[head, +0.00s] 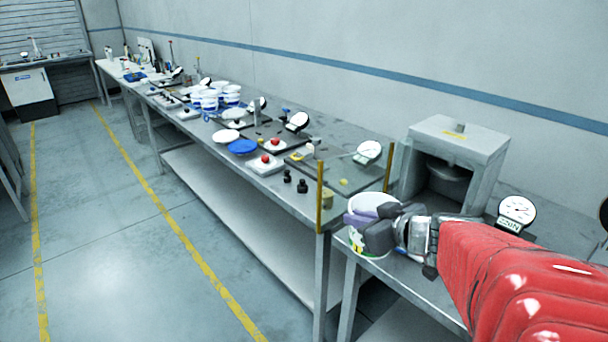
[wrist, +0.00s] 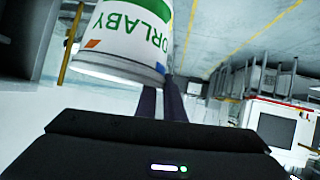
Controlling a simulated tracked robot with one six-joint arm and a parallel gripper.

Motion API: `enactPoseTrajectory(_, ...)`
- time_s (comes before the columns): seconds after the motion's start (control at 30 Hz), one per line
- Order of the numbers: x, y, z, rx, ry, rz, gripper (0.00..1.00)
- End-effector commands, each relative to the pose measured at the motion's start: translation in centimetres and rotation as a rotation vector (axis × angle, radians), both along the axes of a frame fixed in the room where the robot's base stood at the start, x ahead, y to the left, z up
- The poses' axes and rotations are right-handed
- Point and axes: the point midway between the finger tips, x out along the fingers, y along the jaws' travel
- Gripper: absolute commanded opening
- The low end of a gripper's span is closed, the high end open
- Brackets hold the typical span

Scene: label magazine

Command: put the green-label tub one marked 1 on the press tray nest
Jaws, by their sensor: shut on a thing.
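My gripper (head: 372,224) is shut on a white tub (head: 370,201) at the near end of the benches. The tub is held at its side and shows a green and yellow patch low on its wall. In the wrist view, the tub (wrist: 122,35) has green lettering, partly cut off, and appears upside down beyond the fingers (wrist: 163,100). I cannot read a 1 on it. A grey box-shaped press (head: 480,150) stands open-fronted behind the gripper, with a dark round part (head: 448,180) inside. I cannot make out the tray nest clearly.
A dial gauge (head: 516,211) stands right of the press. Two yellow posts (head: 320,197) rise at the long bench's near end. That bench holds white tubs (head: 208,100), a blue lid (head: 242,146) and red-button boxes (head: 264,162). The floor at left is clear.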

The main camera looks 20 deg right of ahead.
Motion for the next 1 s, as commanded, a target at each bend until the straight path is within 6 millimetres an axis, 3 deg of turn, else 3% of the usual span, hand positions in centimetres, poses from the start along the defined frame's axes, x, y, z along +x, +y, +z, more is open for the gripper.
enactPoseTrajectory(0.47, -0.4, -0.9, -0.1, 0.000, 0.001, -0.014, 0.00)
enactPoseTrajectory(1.0, 2.0, -7.6, -0.1, 0.001, 0.001, -0.018, 0.00)
